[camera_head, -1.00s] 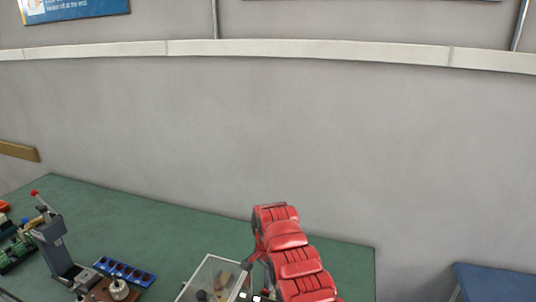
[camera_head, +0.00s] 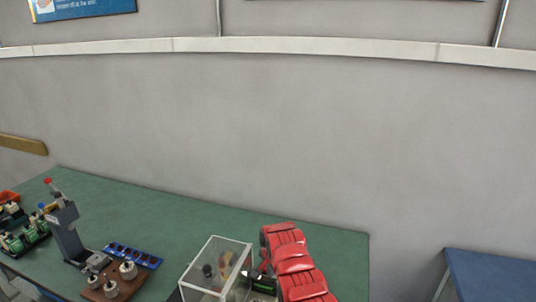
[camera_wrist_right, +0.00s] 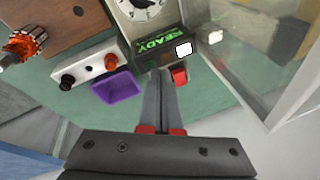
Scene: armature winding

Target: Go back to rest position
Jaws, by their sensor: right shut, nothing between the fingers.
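My right gripper (camera_wrist_right: 159,72) is shut and empty in the wrist view, its two fingers side by side. The fingertips appear just in front of a black box with green "READY" lettering (camera_wrist_right: 155,46) and a small red part (camera_wrist_right: 180,75); I cannot tell how far apart they are. In the head view my red right arm reaches up over the right part of the table, and its gripper is hard to make out there. My left gripper is not in view.
The green table (camera_head: 200,210) holds a clear case (camera_head: 217,262), a brown board with metal parts (camera_head: 113,284), a blue tray (camera_head: 133,256) and a grey lever press (camera_head: 66,236). A purple tray (camera_wrist_right: 118,86) shows in the wrist view. A blue table (camera_head: 490,275) stands right.

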